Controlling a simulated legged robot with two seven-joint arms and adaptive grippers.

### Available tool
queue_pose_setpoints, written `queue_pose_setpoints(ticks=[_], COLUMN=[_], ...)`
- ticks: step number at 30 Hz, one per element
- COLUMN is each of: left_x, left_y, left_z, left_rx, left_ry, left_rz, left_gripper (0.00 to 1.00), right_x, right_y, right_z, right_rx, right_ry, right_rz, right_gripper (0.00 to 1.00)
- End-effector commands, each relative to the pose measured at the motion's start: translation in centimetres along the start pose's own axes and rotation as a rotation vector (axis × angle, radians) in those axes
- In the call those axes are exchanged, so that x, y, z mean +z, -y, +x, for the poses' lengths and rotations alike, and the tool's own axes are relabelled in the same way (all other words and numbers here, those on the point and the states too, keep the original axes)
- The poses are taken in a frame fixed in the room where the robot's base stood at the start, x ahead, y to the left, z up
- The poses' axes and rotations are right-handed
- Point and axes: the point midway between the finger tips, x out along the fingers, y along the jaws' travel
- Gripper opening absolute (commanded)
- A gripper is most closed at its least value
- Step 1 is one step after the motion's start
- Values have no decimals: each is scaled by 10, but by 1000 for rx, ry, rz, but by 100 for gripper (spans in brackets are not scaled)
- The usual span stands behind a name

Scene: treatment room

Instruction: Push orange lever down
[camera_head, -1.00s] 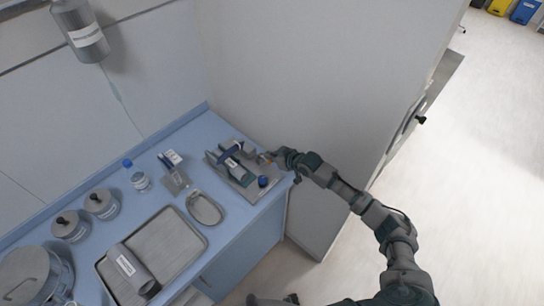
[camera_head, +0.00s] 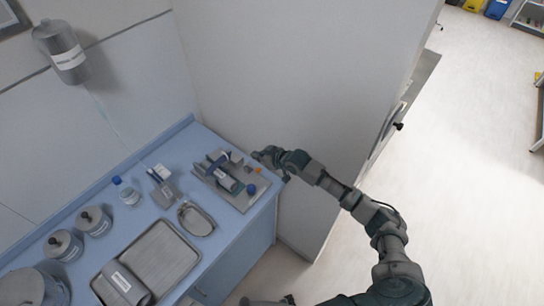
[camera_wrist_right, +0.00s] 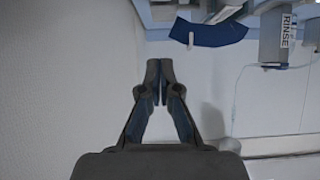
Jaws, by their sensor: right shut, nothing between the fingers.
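A small orange lever (camera_head: 257,169) shows on the grey device board (camera_head: 238,200) at the right end of the blue counter in the head view. A dark blue knob (camera_head: 251,188) sits in front of it. My right gripper (camera_head: 257,155) is just beyond the orange part in the picture; I cannot tell whether they touch. In the right wrist view its fingers (camera_wrist_right: 160,82) are shut with nothing between them. The orange lever does not show there; a dark blue curved part (camera_wrist_right: 208,33) and a "RINSE" label (camera_wrist_right: 287,30) do. My left gripper is not in view.
A pale wall panel (camera_head: 290,90) stands close behind my right gripper. On the counter (camera_head: 225,238) to the left are a metal dish (camera_head: 196,219), a blue-capped bottle (camera_head: 128,194), a tray (camera_head: 190,262) and lidded jars (camera_head: 65,246). Open floor lies to the right.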

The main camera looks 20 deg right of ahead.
Motion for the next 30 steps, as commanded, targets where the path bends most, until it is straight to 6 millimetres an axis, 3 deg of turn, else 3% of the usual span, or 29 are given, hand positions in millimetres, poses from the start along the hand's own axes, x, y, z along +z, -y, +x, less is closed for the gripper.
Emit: queue_pose_setpoints(ticks=[1, 6, 12, 30], left_x=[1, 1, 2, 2], left_y=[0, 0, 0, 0], left_z=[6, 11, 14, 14], left_rx=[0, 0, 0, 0], left_ry=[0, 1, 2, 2], left_rz=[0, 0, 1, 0], left_gripper=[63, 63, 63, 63], right_x=[12, 18, 20, 20], right_y=[0, 0, 1, 0], right_z=[-11, -47, -70, -77], right_rx=[1, 1, 1, 0], right_ry=[10, 9, 11, 10], right_rz=[-2, -1, 0, 1], right_gripper=[0, 0, 0, 0])
